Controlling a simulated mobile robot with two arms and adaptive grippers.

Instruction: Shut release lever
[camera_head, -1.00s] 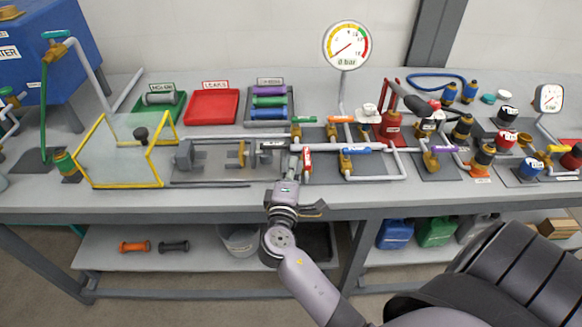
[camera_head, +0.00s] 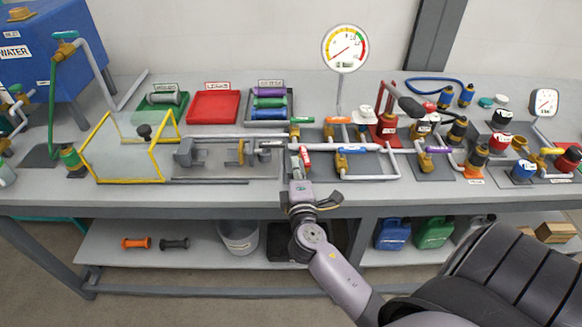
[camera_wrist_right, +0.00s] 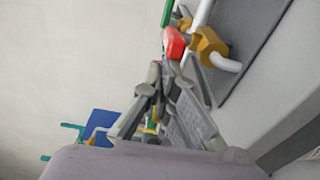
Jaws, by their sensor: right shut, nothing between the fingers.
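A short red lever (camera_head: 305,157), likely the release lever, stands at the left end of the pipework on the bench, in front of the horizontal pipe. In the right wrist view the red lever (camera_wrist_right: 175,43) lies just beyond the fingertips, beside a brass valve body (camera_wrist_right: 209,47). My right gripper (camera_head: 296,163) is shut and empty, close to the left of the lever in the head view. Its closed fingers (camera_wrist_right: 166,72) reach toward the lever in the wrist view; whether they touch it I cannot tell. My left gripper is not in view.
A yellow-edged clear guard (camera_head: 130,155) stands left of the gripper. Green (camera_head: 302,120), orange (camera_head: 338,120) and blue (camera_head: 351,149) valve handles are close by. A round gauge (camera_head: 345,48) rises behind. The bench's front strip (camera_head: 200,196) is clear.

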